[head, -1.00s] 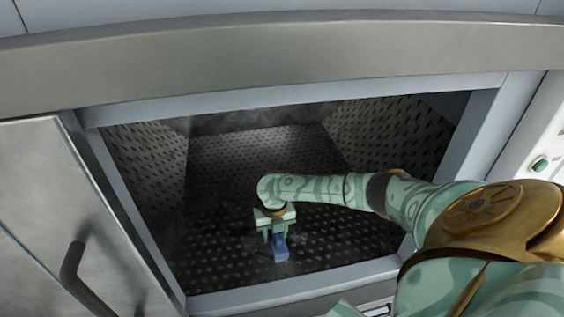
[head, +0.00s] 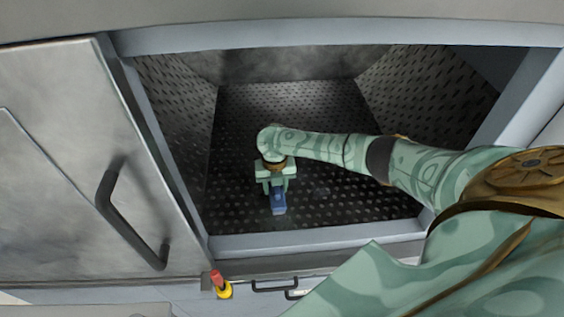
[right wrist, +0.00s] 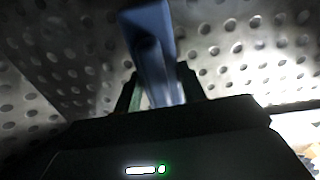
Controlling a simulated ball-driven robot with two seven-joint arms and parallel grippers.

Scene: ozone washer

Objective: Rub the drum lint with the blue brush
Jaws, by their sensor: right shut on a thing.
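The blue brush (head: 278,203) is held over the perforated floor of the open drum (head: 310,110). My right gripper (head: 276,187) is shut on it, pointing down, with my arm reaching in from the right. The brush's lower end is close to the drum floor; I cannot tell whether it touches. In the right wrist view the brush (right wrist: 152,35) stands out between the fingers against the perforated metal. A faint hazy smudge (head: 320,192) on the floor right of the brush may be lint. My left gripper is out of view.
The open metal door (head: 60,180) with a dark handle (head: 115,215) stands at the left. The opening's pale frame (head: 320,241) borders the drum. A red and yellow knob (head: 220,284) sits below it. Drum floor behind the brush is clear.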

